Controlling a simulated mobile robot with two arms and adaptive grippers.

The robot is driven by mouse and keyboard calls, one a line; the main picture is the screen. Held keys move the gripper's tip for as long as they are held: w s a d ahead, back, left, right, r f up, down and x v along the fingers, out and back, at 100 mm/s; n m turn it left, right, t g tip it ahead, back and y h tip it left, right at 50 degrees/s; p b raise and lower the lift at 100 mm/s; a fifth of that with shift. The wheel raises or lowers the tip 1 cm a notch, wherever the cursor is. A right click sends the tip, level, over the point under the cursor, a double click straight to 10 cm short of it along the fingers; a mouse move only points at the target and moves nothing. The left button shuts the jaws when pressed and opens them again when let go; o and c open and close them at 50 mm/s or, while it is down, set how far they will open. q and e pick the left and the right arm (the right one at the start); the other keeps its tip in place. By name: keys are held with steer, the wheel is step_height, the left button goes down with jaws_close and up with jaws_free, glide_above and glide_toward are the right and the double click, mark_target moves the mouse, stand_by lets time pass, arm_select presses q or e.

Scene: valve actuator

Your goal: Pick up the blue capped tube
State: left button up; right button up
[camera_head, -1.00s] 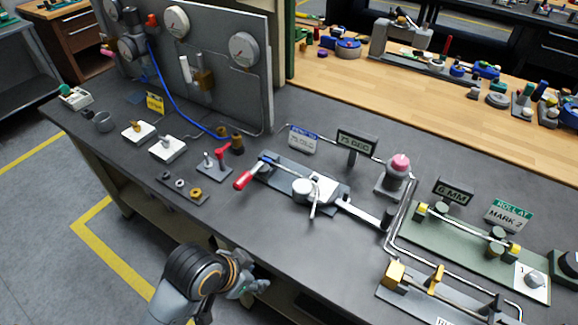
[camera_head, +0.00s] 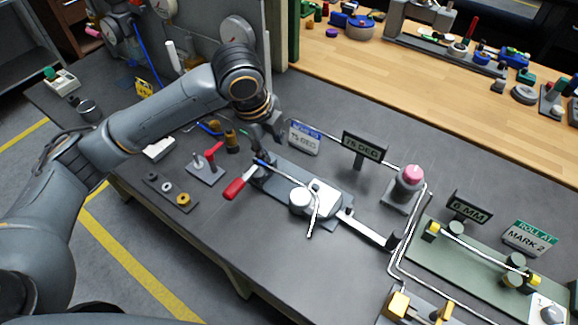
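A thin silver tube with a blue end (camera_head: 262,161) lies in the bench bender (camera_head: 275,180). It runs from the blue end toward the bender's round head (camera_head: 300,200), and a silver length angles down toward the front there. My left gripper (camera_head: 266,132) is above the bench, just behind the blue end and apart from it in the picture. Its fingers look spread, with nothing between them. My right gripper is not in view.
A red-handled lever (camera_head: 235,188) sticks out left of the bender. A 75 DEG sign (camera_head: 364,147) and a pink-topped button (camera_head: 411,175) stand behind and right. A gauge panel (camera_head: 283,50) rises behind my arm. The front bench top is clear.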

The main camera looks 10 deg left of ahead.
arm_select(q)
steer(key=p, duration=0.2)
glide_above(282, 174)
steer(key=s, duration=0.1)
step_height(282, 174, down, 8)
step_height(282, 174, down, 4)
steer(key=shift+w+a+p, duration=0.1)
steer(key=shift+a+p, duration=0.05)
steer(key=shift+p, duration=0.45)
steer(key=shift+w+f, duration=0.2)
steer(key=shift+f, duration=0.2)
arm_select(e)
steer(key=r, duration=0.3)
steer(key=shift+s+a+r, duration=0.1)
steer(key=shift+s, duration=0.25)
arm_select(q)
jaws_close()
